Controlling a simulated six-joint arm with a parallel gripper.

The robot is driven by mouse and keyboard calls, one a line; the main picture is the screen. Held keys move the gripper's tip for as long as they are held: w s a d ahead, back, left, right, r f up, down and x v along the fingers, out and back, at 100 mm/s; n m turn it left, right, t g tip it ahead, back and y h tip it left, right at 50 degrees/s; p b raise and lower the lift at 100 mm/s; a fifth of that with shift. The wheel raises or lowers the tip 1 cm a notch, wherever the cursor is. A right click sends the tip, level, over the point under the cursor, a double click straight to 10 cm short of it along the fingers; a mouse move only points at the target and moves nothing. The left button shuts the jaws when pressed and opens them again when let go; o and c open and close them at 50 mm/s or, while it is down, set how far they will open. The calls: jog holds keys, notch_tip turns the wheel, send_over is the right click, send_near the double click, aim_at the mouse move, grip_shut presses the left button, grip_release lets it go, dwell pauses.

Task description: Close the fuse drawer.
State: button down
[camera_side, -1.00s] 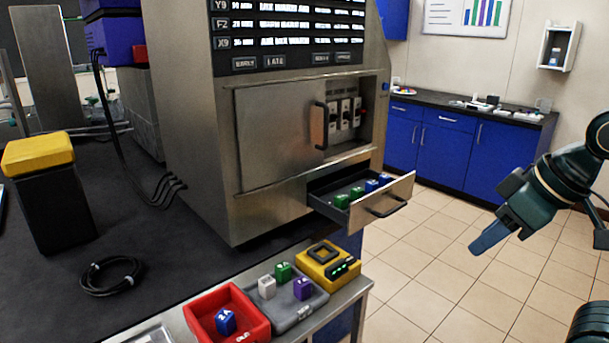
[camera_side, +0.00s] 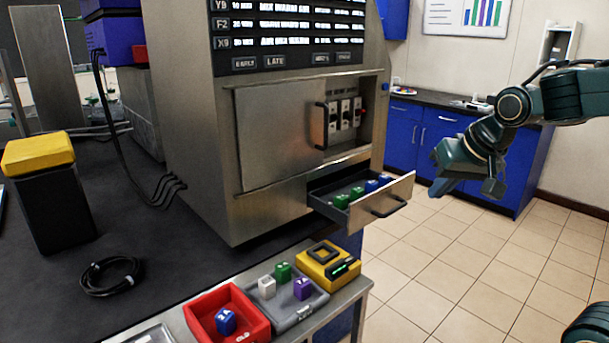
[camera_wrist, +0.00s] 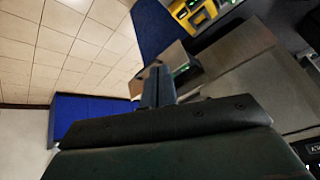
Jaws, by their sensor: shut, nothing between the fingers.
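The fuse drawer (camera_side: 378,203) stands pulled out from the lower front of the steel cabinet in the side view, with its handle (camera_side: 388,207) on the front panel. Green and blue fuses (camera_side: 356,193) lie inside it. My gripper (camera_side: 443,187) is shut and empty, to the right of the drawer front, with a visible gap in the side view. In the wrist view my shut fingers (camera_wrist: 158,87) point towards the drawer (camera_wrist: 166,58), covering part of it.
A cabinet door (camera_side: 280,130) with a handle is above the drawer, beside an open bay of switches (camera_side: 346,117). Below stand a red tray (camera_side: 255,320), a grey tray (camera_side: 311,303) with several cubes and a yellow device (camera_side: 328,262). Open floor lies right of the drawer.

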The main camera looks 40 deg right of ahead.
aim_at(407, 191)
jog(key=w+d+f+m+h, duration=0.1)
jog(key=w+d+f+m, duration=0.2)
jog(key=d, duration=0.4)
jog(key=w+d+f+m+h, duration=0.1)
jog(key=w+d+f+m, duration=0.2)
jog(key=d, duration=0.4)
jog(key=w+d+f+m+h, duration=0.1)
jog(key=w+d+f+m, duration=0.2)
jog(key=d, duration=0.4)
jog(key=w+m, duration=0.1)
jog(key=w, duration=0.1)
jog(key=shift+w+d+f, duration=0.25)
jog(key=shift+w+f, duration=0.05)
jog(key=shift+w, duration=0.05)
jog(key=shift+f, duration=0.1)
jog(key=shift+w+d+f, duration=0.6)
jog(key=shift+w+f, duration=0.7)
jog(key=shift+w, duration=0.15)
jog(key=shift+w+d+f, duration=0.65)
jog(key=shift+w+f, duration=0.65)
jog(key=shift+w, duration=0.15)
jog(key=shift+w+d+f, duration=0.6)
jog(key=shift+w+f, duration=0.7)
jog(key=shift+w, duration=0.15)
